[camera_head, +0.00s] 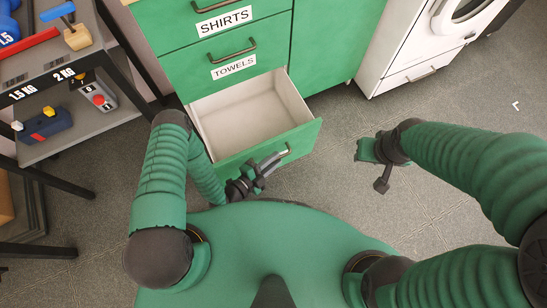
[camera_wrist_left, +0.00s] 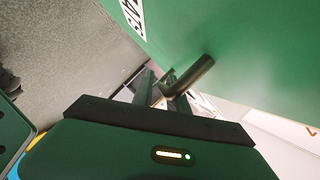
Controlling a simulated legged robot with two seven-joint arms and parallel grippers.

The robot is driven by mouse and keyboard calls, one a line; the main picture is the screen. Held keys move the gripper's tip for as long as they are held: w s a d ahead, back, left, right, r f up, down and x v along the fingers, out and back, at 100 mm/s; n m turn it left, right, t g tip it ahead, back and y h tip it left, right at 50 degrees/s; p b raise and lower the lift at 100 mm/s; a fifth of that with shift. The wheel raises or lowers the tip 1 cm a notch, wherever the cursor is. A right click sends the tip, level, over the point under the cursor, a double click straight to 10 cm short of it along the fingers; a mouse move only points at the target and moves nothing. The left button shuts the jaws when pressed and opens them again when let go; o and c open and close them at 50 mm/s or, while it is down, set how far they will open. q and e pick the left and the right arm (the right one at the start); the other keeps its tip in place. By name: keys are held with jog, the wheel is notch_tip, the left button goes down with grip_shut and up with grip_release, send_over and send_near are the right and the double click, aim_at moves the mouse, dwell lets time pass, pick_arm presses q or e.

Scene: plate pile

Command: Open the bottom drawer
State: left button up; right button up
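The bottom drawer (camera_head: 225,113) of the green cabinet is pulled well out, and its pale inside looks empty. Its green front (camera_head: 306,138) faces me. My left gripper (camera_head: 277,159) is at the handle on that front. In the left wrist view the dark handle (camera_wrist_left: 197,75) passes between the fingers of my left gripper (camera_wrist_left: 163,88), which look closed around it; the exact contact is partly hidden. My right gripper (camera_head: 372,152) hangs to the right of the drawer, apart from it; its finger opening is not clear.
Two shut drawers, labelled SHIRTS (camera_head: 224,20) and TOWELS (camera_head: 234,67), sit above the open one. A shelf rack with weights (camera_head: 45,125) stands at the left. A white appliance (camera_head: 410,50) stands at the right. The floor (camera_head: 335,205) between drawer and right arm is clear.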

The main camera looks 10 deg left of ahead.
pick_arm(q)
jog(key=shift+o, duration=1)
jog(key=shift+r, duration=0.1)
jog(key=shift+w, duration=0.1)
jog(key=shift+r, duration=0.1)
jog(key=p+v, duration=0.5)
jog(key=v, duration=1.1)
jog(key=shift+s+a+f+p, duration=0.25)
jog(key=shift+s+p, duration=0.15)
